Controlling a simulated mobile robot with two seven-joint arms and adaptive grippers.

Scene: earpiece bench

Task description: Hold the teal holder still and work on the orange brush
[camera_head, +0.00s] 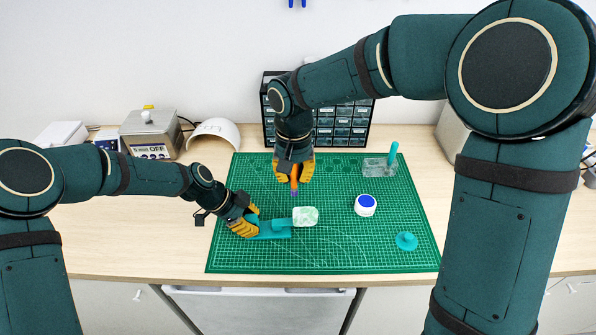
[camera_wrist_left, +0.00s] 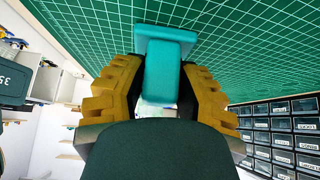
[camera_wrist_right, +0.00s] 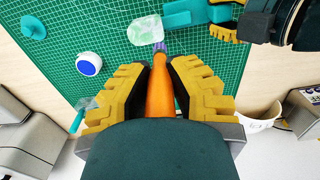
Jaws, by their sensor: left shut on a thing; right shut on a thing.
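The teal holder (camera_head: 272,229) lies on the green mat, with a pale translucent earpiece (camera_head: 306,216) at its right end. My left gripper (camera_head: 252,224) is shut on the holder's left part. In the left wrist view the holder's teal block (camera_wrist_left: 163,72) sits between the yellow fingers. The orange brush (camera_wrist_right: 160,97) is in my right gripper (camera_head: 295,172), which is shut on its handle. The brush's purple tip (camera_wrist_right: 159,47) points down. In the right wrist view the tip appears close to the earpiece (camera_wrist_right: 146,30); I cannot tell whether they touch.
A white jar with a blue top (camera_head: 365,205) and a teal knobbed disc (camera_head: 406,241) stand on the mat's right side. A clear block with a teal stick (camera_head: 380,167) is behind them. A drawer cabinet (camera_head: 348,125) stands at the back. The mat's front is clear.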

